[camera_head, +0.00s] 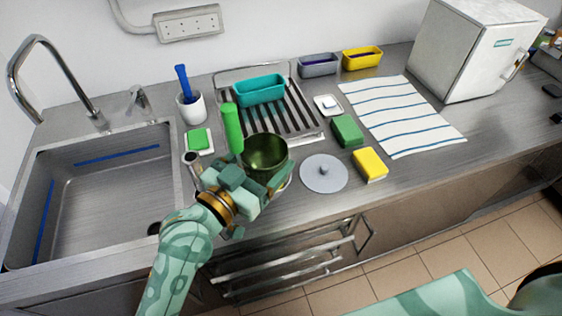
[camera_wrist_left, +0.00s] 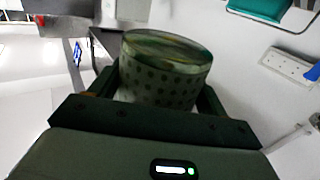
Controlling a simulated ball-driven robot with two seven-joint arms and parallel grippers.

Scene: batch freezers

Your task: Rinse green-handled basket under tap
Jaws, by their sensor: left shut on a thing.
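The green-handled basket (camera_head: 265,150) is a round, dark greenish cup with an upright bright green handle (camera_head: 232,128) at its left side. It stands right of the sink, over the front part of the counter. My left gripper (camera_head: 262,180) is shut on the basket's body from the front. In the left wrist view the perforated basket (camera_wrist_left: 165,75) sits between the dark fingers (camera_wrist_left: 160,105). I cannot tell whether it touches the counter. The curved metal tap (camera_head: 50,70) rises behind the empty sink (camera_head: 110,185) at left. My right gripper is not in view.
A white cup with a blue brush (camera_head: 190,107), a drying rack (camera_head: 305,120) with a teal tub (camera_head: 260,90), sponges (camera_head: 347,130), a grey lid (camera_head: 323,173) and a striped towel (camera_head: 400,115) surround the basket. A white freezer (camera_head: 470,50) stands at right.

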